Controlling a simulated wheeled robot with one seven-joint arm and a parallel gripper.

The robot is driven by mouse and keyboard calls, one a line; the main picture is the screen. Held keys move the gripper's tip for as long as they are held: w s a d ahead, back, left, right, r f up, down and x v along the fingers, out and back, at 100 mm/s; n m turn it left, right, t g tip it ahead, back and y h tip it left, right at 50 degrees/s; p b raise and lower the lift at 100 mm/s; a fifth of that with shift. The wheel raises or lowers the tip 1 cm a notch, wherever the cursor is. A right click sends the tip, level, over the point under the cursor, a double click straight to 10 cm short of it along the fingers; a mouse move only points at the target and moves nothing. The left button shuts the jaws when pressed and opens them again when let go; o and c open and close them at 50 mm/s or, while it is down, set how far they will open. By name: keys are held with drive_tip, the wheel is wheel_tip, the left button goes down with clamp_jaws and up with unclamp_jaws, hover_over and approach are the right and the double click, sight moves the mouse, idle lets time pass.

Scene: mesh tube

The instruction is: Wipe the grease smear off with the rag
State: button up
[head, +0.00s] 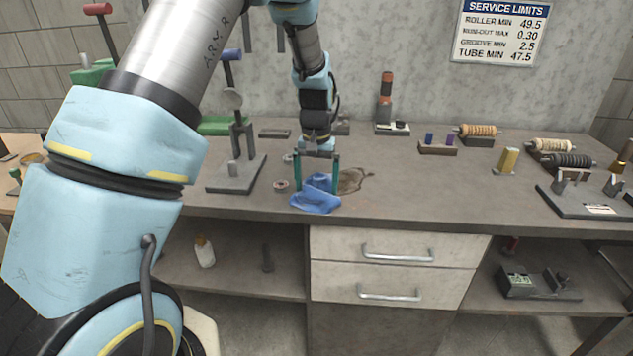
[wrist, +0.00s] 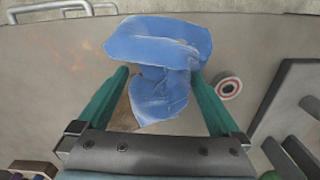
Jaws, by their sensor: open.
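The blue rag (head: 317,197) lies crumpled on the workbench near its front edge. It also shows in the wrist view (wrist: 158,50), with its narrower bunched part between my fingers. My gripper (head: 318,182) points down over the rag with its two teal fingers apart, one on each side of the cloth. The fingers also show open in the wrist view (wrist: 160,85). I cannot tell whether they touch the rag. The brown grease smear (head: 354,180) is on the bench just right of the rag, and part of it is hidden behind the gripper and rag.
A grey stand (head: 238,172) is left of the gripper. A small round red-and-white piece (wrist: 228,88) lies close beside the rag. Drawers (head: 390,265) are below the bench edge. Rollers (head: 567,160) and fixtures fill the right end. The bench right of the smear is clear.

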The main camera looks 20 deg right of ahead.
drive_tip(key=shift+f, duration=0.55)
clamp_jaws()
drive_tip(key=shift+r, duration=0.1)
idle(0.9)
drive_tip(key=shift+r+p, duration=0.4)
